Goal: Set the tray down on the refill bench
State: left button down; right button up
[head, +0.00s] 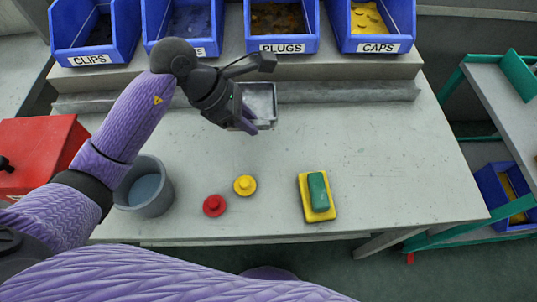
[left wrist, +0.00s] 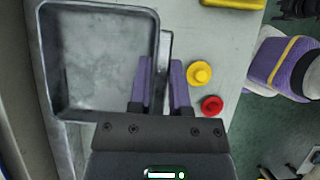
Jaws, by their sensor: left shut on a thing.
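The tray (head: 262,104) is a grey metal, square, shallow tray and looks empty. It is over the back of the pale grey refill bench (head: 380,150), close to the rear ledge. My left gripper (head: 247,118) is shut on the tray at its near side. In the left wrist view the tray (left wrist: 100,62) fills the upper left, and the purple fingers (left wrist: 162,78) close on a tab at its edge. I cannot tell whether the tray's underside touches the bench. My right gripper is not in view.
Blue bins labelled CLIPS (head: 92,40), PLUGS (head: 282,35) and CAPS (head: 380,30) line the back shelf, with another bin between. A grey bucket (head: 146,190), a red knob (head: 214,205), a yellow knob (head: 245,185) and a yellow-green sponge (head: 318,195) stand nearer. The right part is clear.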

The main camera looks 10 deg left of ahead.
pick_arm(q)
jog(key=f+b, duration=0.1)
jog(key=f, duration=0.3)
jog(key=f+b, duration=0.1)
jog(key=f, duration=0.3)
jog(key=shift+s+a+f, duration=0.1)
jog(key=shift+a+f, duration=0.1)
jog(key=shift+f, duration=0.05)
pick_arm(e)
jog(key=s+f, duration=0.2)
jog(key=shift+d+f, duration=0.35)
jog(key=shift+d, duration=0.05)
pick_arm(q)
jog(key=c, duration=1)
grip_release()
jog(key=shift+f, duration=0.1)
jog(key=o, duration=0.4)
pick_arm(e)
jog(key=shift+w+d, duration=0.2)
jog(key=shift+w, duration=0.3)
pick_arm(q)
jog(key=p+v, duration=0.3)
jog(key=v, duration=0.9)
jog(key=shift+r, duration=0.25)
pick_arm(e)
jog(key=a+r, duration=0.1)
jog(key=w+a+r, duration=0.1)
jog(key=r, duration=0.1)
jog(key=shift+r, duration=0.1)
